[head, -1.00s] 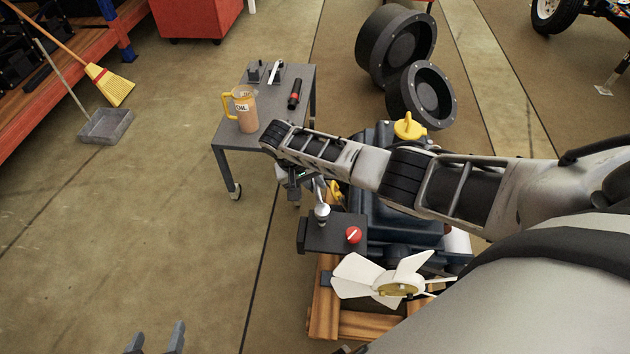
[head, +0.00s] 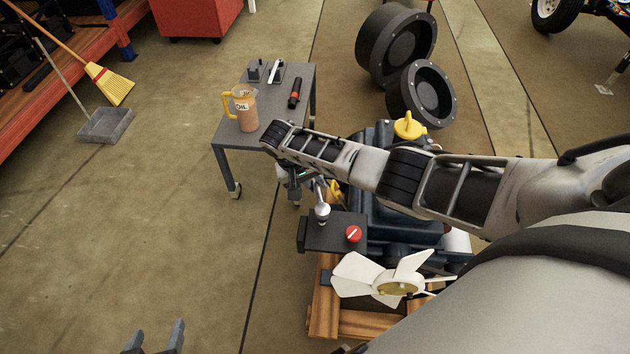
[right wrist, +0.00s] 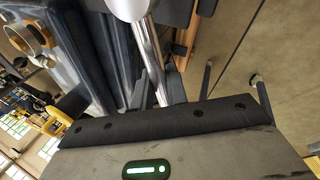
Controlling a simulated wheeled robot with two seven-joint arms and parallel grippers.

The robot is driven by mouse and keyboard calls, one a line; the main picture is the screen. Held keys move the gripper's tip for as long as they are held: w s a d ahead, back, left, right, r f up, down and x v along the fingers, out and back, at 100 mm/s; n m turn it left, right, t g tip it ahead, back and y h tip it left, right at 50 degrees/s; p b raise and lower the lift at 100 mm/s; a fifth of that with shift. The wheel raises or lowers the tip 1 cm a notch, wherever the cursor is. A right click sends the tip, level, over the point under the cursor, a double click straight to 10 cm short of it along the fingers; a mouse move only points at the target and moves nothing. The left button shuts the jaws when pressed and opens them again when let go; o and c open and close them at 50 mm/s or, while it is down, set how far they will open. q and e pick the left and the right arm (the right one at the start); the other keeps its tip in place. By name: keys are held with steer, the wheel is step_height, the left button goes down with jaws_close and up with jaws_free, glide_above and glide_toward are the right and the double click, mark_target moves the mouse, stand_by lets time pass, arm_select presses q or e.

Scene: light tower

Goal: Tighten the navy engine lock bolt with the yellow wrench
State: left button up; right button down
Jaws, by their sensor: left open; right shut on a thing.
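The navy engine (head: 375,215) sits on a wooden pallet frame, partly hidden under my right arm. My right gripper (head: 313,185) is at its left side, shut on a bright metal rod with a rounded end (head: 322,211). The rod also shows between the fingers in the right wrist view (right wrist: 150,55). A small yellow piece (head: 336,191) shows beside that gripper; I cannot tell whether it is the yellow wrench. The lock bolt cannot be made out. My left gripper (head: 155,338) is open and empty over the floor at the bottom edge.
A grey wheeled table (head: 270,125) behind holds an oil jug (head: 245,110) and tools. Large black rings (head: 395,45) stand behind.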

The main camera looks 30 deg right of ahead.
steer(key=shift+f+b, duration=0.55)
steer(key=shift+f, duration=0.2)
steer(key=c, duration=2)
jaws_free()
jaws_close()
steer(key=shift+s+d+m, duration=0.15)
steer(key=shift+d+m, duration=0.3)
steer(key=shift+m, duration=0.25)
steer(key=shift+d+g, duration=0.1)
steer(key=shift+g, duration=0.2)
